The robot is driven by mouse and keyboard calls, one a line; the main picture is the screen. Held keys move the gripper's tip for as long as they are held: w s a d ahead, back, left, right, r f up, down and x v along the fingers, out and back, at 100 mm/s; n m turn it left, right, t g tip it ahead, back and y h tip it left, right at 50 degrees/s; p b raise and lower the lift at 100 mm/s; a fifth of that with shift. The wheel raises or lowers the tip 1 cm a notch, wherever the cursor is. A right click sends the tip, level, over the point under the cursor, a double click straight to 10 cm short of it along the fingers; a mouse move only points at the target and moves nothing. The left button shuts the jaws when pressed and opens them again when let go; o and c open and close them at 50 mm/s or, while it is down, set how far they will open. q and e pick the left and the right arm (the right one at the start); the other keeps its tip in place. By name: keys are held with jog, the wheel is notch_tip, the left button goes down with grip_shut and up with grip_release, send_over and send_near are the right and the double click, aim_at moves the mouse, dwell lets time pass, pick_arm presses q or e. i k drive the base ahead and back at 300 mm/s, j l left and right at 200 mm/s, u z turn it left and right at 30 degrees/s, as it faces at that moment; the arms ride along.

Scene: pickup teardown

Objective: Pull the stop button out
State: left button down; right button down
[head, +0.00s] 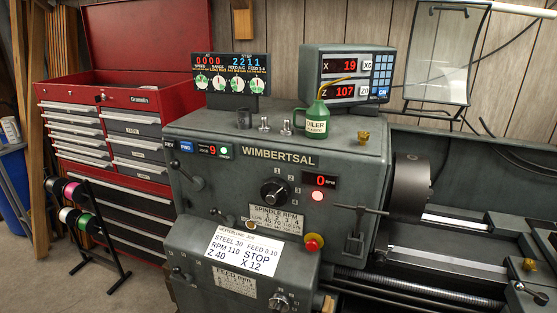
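The stop button (313,242) is a red mushroom head with a yellow part beside it. I cannot tell from here whether the button is pressed in or out. A round pinkish-red lamp (317,196) glows above it, below a red display reading 0 RPM (321,181). Neither of my grippers is in view.
The chuck (411,186) and lathe bed lie to the right, with a lever (355,240) near the button. A green oiler (317,122) and two displays stand on top. A red tool chest (110,125) and spool rack (82,215) stand left. Floor is clear at lower left.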

aim_at(312, 245)
jog(key=i+l, duration=0.15)
jog(key=l, duration=0.15)
jog(key=i+l, duration=0.15)
jog(key=l, duration=0.2)
jog(key=i+l, duration=0.15)
jog(key=l, duration=0.15)
jog(key=i+l+u, duration=0.1)
jog(key=i+l, duration=0.1)
jog(key=l, duration=0.1)
